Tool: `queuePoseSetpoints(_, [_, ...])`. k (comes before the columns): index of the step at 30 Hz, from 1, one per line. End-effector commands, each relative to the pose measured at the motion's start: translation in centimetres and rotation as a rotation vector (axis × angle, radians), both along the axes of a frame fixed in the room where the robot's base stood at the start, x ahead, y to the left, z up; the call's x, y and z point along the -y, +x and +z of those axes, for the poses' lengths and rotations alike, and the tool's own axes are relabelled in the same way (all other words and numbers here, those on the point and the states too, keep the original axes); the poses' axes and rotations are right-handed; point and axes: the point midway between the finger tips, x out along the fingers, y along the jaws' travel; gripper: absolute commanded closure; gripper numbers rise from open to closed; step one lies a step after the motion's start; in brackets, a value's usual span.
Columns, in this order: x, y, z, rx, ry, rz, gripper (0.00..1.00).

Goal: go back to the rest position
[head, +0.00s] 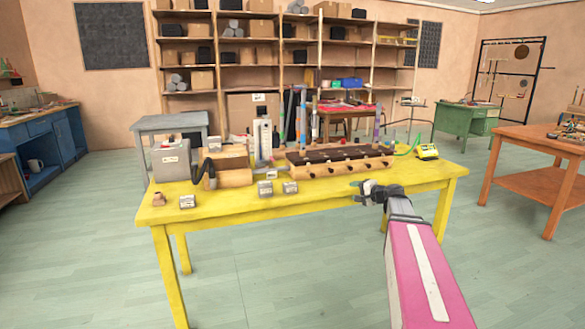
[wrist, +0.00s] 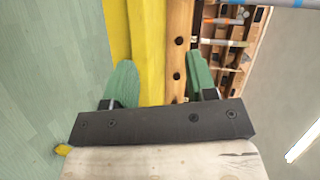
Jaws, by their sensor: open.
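My gripper (head: 357,190) is at the front edge of the yellow table (head: 235,213), right of its middle, in the head view. In the wrist view its two green fingers (wrist: 160,77) stand wide apart with nothing between them but the view of the table edge and wood beyond. My pink arm reaches in from the lower right. A long wooden box with a dark top and round holes in its front (head: 338,168) stands on the table just behind my gripper. The same box shows in the wrist view (wrist: 179,58). My gripper seems apart from it.
Small grey blocks (head: 290,188) lie near the table's front edge. A grey box (head: 171,160) with a dark hose stands at the left. A brown table (head: 535,150) stands farther right. The floor in front is clear.

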Motion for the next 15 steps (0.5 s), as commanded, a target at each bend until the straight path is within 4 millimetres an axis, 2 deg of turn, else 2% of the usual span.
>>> queuePoseSetpoints(8, [-2.4,-2.1,-3.4,-0.062,-0.111,0.065,0.48])
queuePoseSetpoints(15, [-5.0,-5.4,-8.0,-0.149,-0.269,0.157,0.48])
